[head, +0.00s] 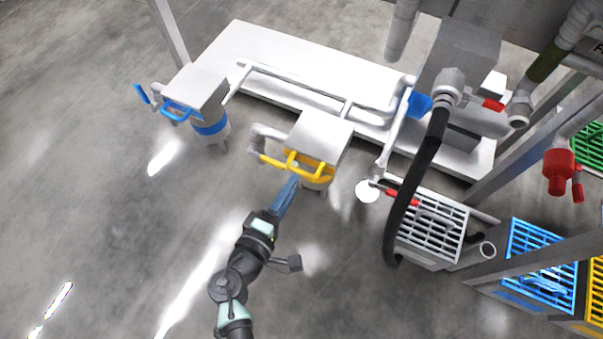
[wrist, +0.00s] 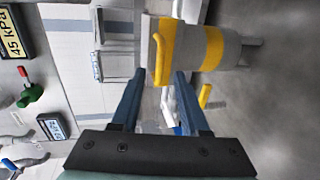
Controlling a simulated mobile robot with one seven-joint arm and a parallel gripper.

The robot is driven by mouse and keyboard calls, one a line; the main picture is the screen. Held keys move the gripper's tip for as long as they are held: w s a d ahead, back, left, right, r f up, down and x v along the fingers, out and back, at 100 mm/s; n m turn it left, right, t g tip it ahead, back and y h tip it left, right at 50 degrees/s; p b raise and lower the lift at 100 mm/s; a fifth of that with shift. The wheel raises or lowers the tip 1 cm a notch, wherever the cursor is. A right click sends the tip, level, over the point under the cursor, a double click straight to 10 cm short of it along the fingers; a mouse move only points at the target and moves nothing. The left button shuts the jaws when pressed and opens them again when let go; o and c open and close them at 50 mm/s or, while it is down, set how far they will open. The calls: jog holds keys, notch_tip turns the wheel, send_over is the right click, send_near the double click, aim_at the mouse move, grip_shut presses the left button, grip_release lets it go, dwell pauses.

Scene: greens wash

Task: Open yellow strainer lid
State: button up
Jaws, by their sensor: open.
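The yellow strainer's lid (head: 320,137) is a pale square block on a round body, and it looks closed. A yellow bar handle (head: 283,164) sticks out from its front. In the wrist view the handle (wrist: 159,60) lies sideways in the picture, beside the yellow-banded body (wrist: 214,48). My gripper (head: 294,181) is just in front of the handle in the head view. In the wrist view my gripper (wrist: 160,76) is open, with the handle's end appearing between the fingertips. I cannot tell whether they touch it.
A similar blue-handled strainer (head: 203,105) stands to the left. White pipes run on a low white platform (head: 270,45) behind. A black hose (head: 411,185) and a grey grated bin (head: 432,228) are to the right, with blue and yellow crates beyond. The floor at left is clear.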

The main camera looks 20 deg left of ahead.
aim_at(301, 171)
jog(key=b+x, duration=0.2)
jog(key=x, duration=0.4)
jog(key=shift+w, duration=0.15)
jog(key=shift+c, duration=0.3)
grip_shut()
dwell(1.0)
